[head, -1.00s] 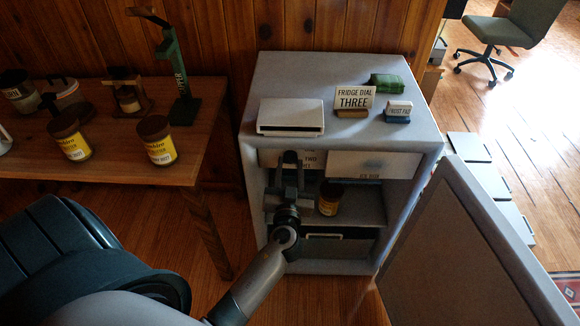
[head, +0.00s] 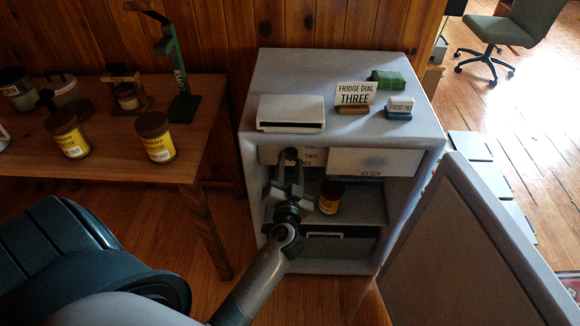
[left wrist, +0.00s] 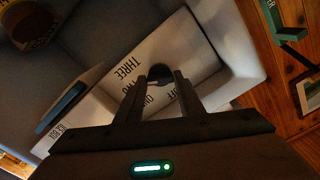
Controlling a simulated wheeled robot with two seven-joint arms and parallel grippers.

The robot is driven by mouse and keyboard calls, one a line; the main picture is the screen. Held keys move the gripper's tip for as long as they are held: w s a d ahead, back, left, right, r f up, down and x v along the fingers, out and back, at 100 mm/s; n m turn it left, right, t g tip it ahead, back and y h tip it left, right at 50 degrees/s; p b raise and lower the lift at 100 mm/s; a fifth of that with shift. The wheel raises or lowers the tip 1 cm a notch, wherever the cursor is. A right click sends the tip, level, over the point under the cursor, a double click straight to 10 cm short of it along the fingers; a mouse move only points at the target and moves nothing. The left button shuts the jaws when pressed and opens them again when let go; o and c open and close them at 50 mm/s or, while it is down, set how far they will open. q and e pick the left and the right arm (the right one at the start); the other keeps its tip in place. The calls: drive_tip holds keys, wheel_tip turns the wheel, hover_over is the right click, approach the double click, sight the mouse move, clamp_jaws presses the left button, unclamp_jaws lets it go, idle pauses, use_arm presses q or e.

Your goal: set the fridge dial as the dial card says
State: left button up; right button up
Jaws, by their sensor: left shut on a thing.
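The dial card (head: 354,94) stands on top of the fridge (head: 390,62) and reads FRIDGE DIAL THREE. The dark round dial (left wrist: 160,73) sits on a white panel inside the open fridge, with OFF, ONE, TWO and THREE lettered around it. Its top also shows in the head view (head: 290,153). My left gripper (left wrist: 161,80) is shut on the dial, its two fingers on either side of it. The gripper (head: 287,172) reaches into the fridge front in the head view. The fingers cover part of the dial, and I cannot tell which word it points to. My right gripper is not in view.
The fridge door (head: 470,250) hangs open at the right. A yellow-labelled jar (head: 331,197) stands on the shelf close to my gripper. An ice box (head: 375,163) is at upper right inside. A wooden table (head: 130,172) with jars is at the left.

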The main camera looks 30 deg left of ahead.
use_arm(q)
drive_tip(key=shift+m, duration=3)
drive_tip(key=shift+r, duration=0.1)
drive_tip(key=o, duration=1.1)
drive_tip(key=shift+c, duration=0.2)
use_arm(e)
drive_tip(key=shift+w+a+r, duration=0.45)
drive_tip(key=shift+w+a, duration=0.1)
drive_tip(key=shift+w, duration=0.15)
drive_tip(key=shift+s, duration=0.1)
